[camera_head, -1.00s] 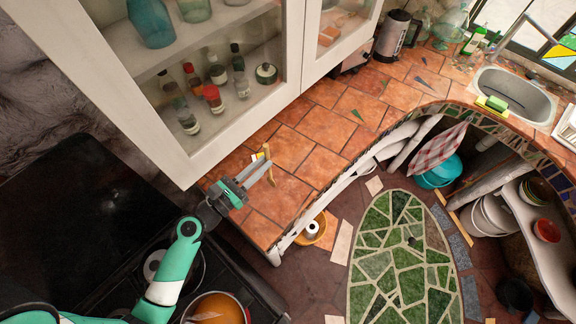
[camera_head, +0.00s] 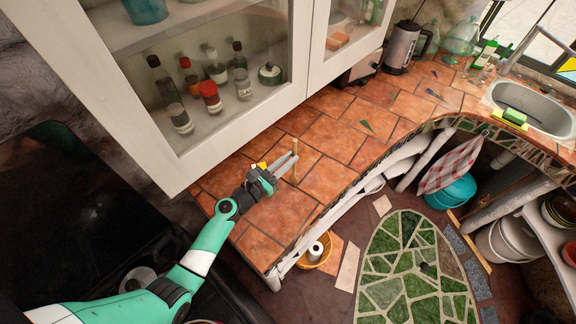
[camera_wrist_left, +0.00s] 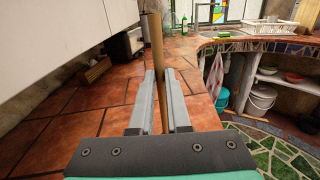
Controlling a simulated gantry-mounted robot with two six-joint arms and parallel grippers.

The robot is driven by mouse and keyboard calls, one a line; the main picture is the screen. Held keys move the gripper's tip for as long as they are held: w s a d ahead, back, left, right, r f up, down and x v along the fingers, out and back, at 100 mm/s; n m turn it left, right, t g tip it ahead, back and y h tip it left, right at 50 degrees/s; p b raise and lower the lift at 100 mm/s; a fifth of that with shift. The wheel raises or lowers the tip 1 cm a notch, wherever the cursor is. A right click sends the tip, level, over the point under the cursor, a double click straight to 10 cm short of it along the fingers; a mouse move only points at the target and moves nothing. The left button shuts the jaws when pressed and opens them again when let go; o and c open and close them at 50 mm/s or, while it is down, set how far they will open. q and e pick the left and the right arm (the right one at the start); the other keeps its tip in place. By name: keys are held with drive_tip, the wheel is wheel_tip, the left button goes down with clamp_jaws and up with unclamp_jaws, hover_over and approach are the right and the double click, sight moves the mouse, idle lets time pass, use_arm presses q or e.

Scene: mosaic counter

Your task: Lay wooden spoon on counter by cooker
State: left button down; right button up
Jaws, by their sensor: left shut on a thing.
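The wooden spoon (camera_head: 294,150) is a slim brown stick over the tiled counter (camera_head: 265,215). My left gripper (camera_head: 289,164) is shut on it. The dark cooker (camera_head: 128,284) lies at the lower left, partly behind my left arm. My right gripper is not in view.
The glass-fronted cabinet (camera_head: 160,150) hangs close above the counter's back. Bare tiles lie around the gripper. A kettle (camera_head: 403,45) stands farther back, and the sink (camera_head: 535,110) is at the right. The counter's front edge curves above the floor.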

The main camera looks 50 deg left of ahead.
use_arm(q)
drive_tip(key=shift+f, duration=0.35)
drive_tip(key=c, duration=0.9)
unclamp_jaws()
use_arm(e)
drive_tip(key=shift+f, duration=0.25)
use_arm(q)
drive_tip(key=shift+r, duration=0.15)
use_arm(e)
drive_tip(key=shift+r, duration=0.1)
use_arm(q)
drive_tip(key=s, duration=0.4)
drive_tip(key=s+p, duration=0.1)
drive_tip(key=s, duration=0.3)
drive_tip(key=s+d, duration=0.1)
drive_tip(key=s, duration=0.3)
drive_tip(key=shift+r, duration=0.1)
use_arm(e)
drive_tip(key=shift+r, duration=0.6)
